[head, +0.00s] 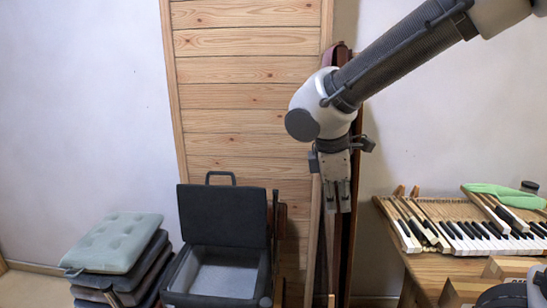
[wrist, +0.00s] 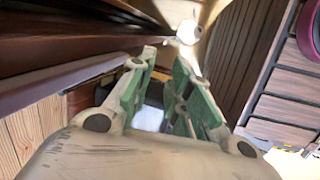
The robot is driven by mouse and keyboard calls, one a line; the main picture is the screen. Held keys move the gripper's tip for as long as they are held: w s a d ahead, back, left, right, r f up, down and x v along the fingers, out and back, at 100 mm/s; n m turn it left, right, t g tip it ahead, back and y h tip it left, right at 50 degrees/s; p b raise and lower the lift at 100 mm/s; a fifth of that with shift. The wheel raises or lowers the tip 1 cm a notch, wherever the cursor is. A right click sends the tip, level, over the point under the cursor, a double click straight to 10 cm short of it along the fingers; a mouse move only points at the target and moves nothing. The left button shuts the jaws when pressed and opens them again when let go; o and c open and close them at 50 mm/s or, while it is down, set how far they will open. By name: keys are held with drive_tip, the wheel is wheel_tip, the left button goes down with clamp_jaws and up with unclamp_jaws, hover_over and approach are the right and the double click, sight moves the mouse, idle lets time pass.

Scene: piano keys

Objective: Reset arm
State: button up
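My gripper (head: 338,208) hangs fingers down from my arm in the head view, in front of a tall dark reddish-brown wooden piece leaning near the panel. Its two fingers stand apart with a narrow gap and nothing between them. In the wrist view the green-padded fingers of my gripper (wrist: 165,60) also show a gap, with a pale surface behind it. The piano keys (head: 480,232) lie on a wooden table (head: 440,267) at the right, well apart from my gripper.
An open black case (head: 225,217) with a grey lining stands left of my gripper. A stack of cushions (head: 112,243) is further left. A wooden plank panel (head: 245,95) leans on the wall. A green cloth (head: 503,194) and a dark round object (head: 529,187) are behind the keys.

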drive_tip(key=s+d+r+m+y, duration=0.1)
drive_tip(key=s+d+m, duration=0.3)
drive_tip(key=d, duration=0.3)
drive_tip(key=s+d+r+m+t, duration=0.1)
drive_tip(key=s+d+r+m, duration=0.1)
drive_tip(key=s+d+m, duration=0.3)
drive_tip(key=s+d+r+m+y, duration=0.1)
drive_tip(key=s+d+m, duration=0.3)
drive_tip(key=d+m, duration=0.3)
drive_tip(key=d, duration=0.3)
drive_tip(key=shift+s+d+r+t+y, duration=0.2)
drive_tip(key=shift+r+t+y, duration=0.1)
drive_tip(key=shift+t, duration=0.1)
drive_tip(key=shift+d, duration=0.1)
